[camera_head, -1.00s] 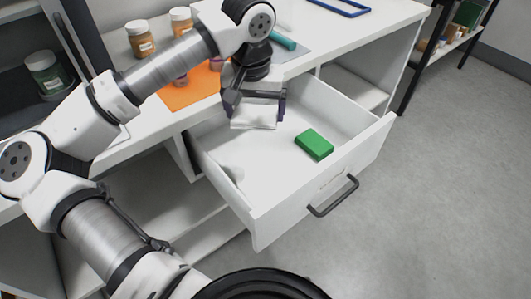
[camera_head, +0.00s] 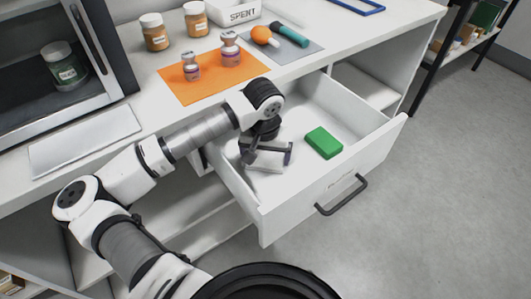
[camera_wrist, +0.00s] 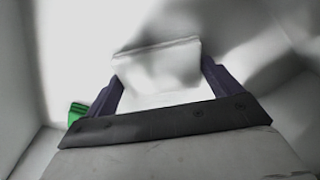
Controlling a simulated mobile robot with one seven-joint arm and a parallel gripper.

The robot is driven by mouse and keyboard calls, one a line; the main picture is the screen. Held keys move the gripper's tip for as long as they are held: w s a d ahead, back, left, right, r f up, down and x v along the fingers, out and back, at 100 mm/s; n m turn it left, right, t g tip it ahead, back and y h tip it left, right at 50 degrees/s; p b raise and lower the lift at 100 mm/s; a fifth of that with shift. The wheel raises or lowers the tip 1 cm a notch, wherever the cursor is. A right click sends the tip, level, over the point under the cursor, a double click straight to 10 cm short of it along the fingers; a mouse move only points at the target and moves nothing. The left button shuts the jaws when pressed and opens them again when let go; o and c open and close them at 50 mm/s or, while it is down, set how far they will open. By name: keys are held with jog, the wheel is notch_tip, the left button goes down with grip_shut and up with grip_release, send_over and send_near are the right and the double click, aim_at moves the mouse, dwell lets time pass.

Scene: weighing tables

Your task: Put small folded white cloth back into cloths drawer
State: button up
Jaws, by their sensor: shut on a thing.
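The small folded white cloth (camera_head: 264,165) is between the fingers of my gripper (camera_head: 267,153), inside the open drawer. In the wrist view the cloth (camera_wrist: 158,66) spans the gap between the two dark fingers of my gripper (camera_wrist: 162,85), which are shut on it. The open white drawer (camera_head: 300,196) has a dark handle at its front. The cloth is low in the drawer's left part; I cannot tell whether it touches the floor.
A green block (camera_head: 323,142) lies in the drawer, right of my gripper. An orange mat (camera_head: 205,92) with small vials lies on the white table above. A microwave-like cabinet (camera_head: 88,62) stands at the left. The drawer walls are close around my gripper.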

jog(key=shift+f+b, duration=0.15)
jog(key=shift+b, duration=0.15)
jog(key=o, duration=0.6)
